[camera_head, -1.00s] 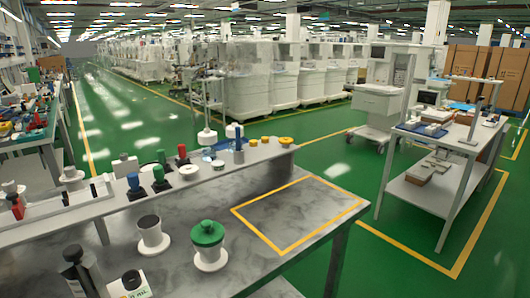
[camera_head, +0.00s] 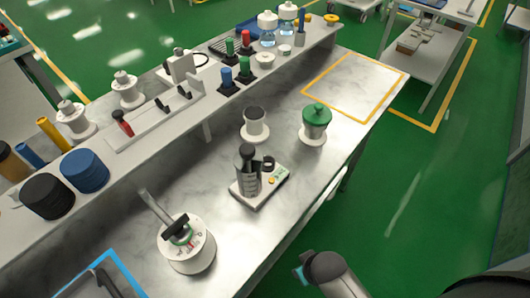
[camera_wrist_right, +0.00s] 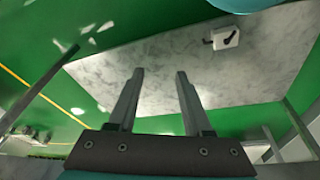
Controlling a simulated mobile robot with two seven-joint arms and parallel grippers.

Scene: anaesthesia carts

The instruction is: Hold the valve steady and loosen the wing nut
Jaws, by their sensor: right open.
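A round white device (camera_head: 186,252) stands on the marbled bench at the lower left in the head view. It has a black bar-shaped part (camera_head: 176,227) on top, a green ring and a grey lever slanting up to the left. I take it for the valve with its wing nut, but cannot be sure. My right gripper (camera_wrist_right: 160,72) shows in the right wrist view with two fingers apart and nothing between them. A small white block with a dark handle (camera_wrist_right: 226,39) lies beyond them, apart. In the head view only part of my right arm (camera_head: 332,272) shows. My left gripper is not visible.
A raised shelf along the back holds bottles and discs. The yellow-outlined area (camera_head: 352,88) is clear.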

